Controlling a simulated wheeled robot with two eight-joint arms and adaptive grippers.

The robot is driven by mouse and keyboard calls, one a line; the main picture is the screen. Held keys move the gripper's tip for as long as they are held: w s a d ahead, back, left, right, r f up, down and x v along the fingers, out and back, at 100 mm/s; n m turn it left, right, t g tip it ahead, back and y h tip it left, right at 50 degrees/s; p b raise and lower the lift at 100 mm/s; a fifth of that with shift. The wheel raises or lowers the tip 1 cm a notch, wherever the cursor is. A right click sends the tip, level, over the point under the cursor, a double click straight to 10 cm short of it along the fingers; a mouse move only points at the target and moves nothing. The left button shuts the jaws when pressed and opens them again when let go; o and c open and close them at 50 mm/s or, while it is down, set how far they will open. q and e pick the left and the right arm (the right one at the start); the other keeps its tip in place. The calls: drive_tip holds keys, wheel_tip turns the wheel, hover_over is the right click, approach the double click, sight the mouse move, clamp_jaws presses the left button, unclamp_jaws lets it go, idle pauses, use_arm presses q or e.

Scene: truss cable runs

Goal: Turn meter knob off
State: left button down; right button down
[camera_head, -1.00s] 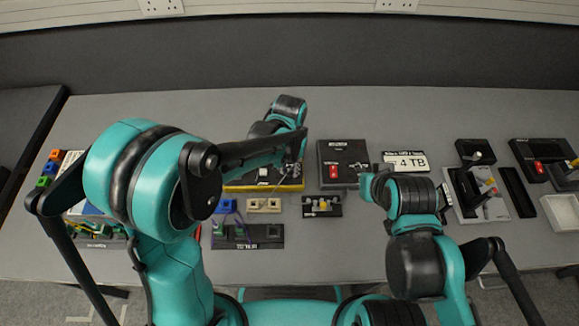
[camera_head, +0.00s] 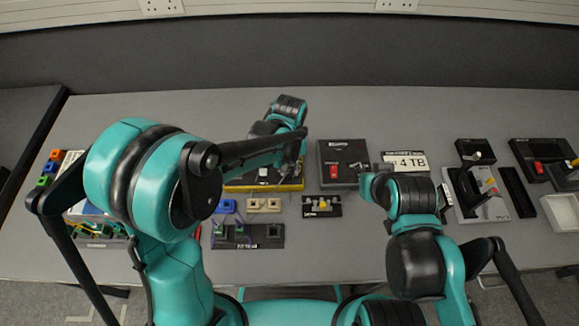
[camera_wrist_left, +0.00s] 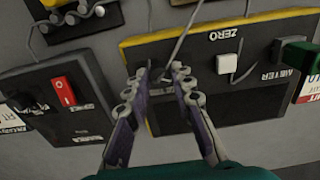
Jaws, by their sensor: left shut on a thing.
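The meter (camera_head: 250,188), a dark box with a yellow edge, lies on the table left of centre in the head view, partly behind my left arm. In the left wrist view the meter (camera_wrist_left: 190,40) appears upside down, with a ZERO label and a white button (camera_wrist_left: 228,63). My left gripper (camera_wrist_left: 160,73) has its fingertips over the meter's face, closed on a small part there, apparently the knob, which the fingertips mostly hide. The knob's pointing direction cannot be made out. In the head view my left gripper (camera_head: 287,170) hangs over the meter's right end. My right gripper cannot be made out.
A black box with a red switch (camera_head: 334,172) stands right of the meter; it also shows in the left wrist view (camera_wrist_left: 64,91). The table's back strip is clear.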

sight(290, 170)
use_arm(q)
drive_tip(key=c, duration=1.3)
unclamp_jaws()
wheel_tip(290, 170, up, 12)
drive_tip(key=s+a+t, duration=0.3)
drive_tip(key=s+a, duration=0.2)
drive_tip(key=a, duration=0.3)
drive_tip(key=s+a+r+t, duration=0.1)
drive_tip(key=s+a+t, duration=0.3)
drive_tip(key=a, duration=0.5)
drive_tip(key=shift+s+a+r+m, duration=0.2)
drive_tip(key=shift+s+m, duration=0.1)
drive_tip(key=shift+s, duration=0.75)
